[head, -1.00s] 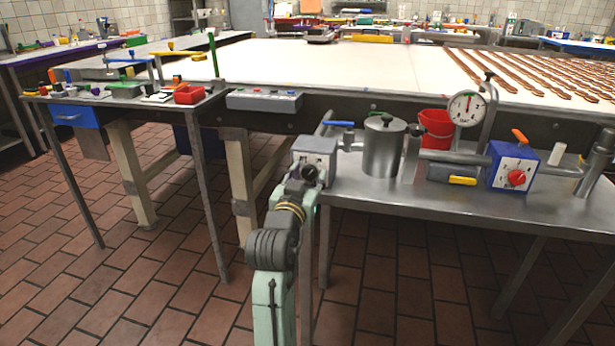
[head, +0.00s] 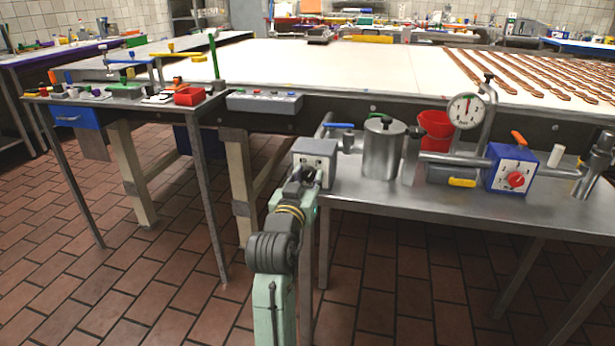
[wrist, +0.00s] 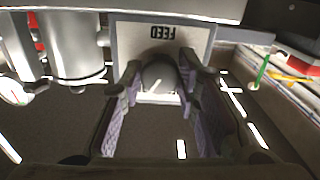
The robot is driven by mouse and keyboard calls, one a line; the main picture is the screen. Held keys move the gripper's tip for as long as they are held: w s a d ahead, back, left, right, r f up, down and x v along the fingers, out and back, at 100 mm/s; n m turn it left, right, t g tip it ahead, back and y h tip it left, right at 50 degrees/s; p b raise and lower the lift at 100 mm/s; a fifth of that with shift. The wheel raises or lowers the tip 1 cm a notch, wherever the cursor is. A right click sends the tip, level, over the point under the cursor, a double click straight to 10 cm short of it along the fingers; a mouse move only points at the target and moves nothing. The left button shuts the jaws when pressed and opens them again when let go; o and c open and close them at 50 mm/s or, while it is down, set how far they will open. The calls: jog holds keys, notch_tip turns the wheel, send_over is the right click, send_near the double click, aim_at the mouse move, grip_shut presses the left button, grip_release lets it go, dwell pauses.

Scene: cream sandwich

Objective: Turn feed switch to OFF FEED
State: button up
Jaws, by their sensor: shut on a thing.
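The feed switch is a dark round knob (wrist: 160,76) on the front of a grey box (head: 318,150). In the wrist view, the box's white plate (wrist: 137,40) reads FEED upside down. A short pale line shows slantwise on the knob. My gripper (wrist: 162,82) has one finger on each side of the knob and is shut on it. In the head view, my gripper (head: 304,178) is at the front of the box and hides most of the knob. Position labels other than FEED cannot be read.
The box stands at the left end of a steel table (head: 450,205). A metal pot (head: 383,150), a red bucket (head: 434,128), a dial gauge (head: 466,111) and a blue box with a red knob (head: 514,168) are to its right. Open floor lies to the left.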

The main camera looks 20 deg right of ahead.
jog(key=n+p, duration=0.1)
jog(key=n, duration=0.1)
jog(key=n+p, duration=0.4)
jog(key=n, duration=0.1)
jog(key=shift+r, duration=0.25)
jog(key=n+p, duration=0.4)
jog(key=shift+n, duration=0.3)
jog(key=shift+f+n+p, duration=0.1)
jog(key=shift+n+p, duration=0.3)
jog(key=shift+n, duration=0.2)
jog(key=o, duration=1.2)
jog(key=shift+f, duration=0.1)
jog(key=shift+s, duration=0.1)
jog(key=v, duration=1.1)
jog(key=shift+s+a, duration=0.25)
jog(key=shift+s, duration=0.05)
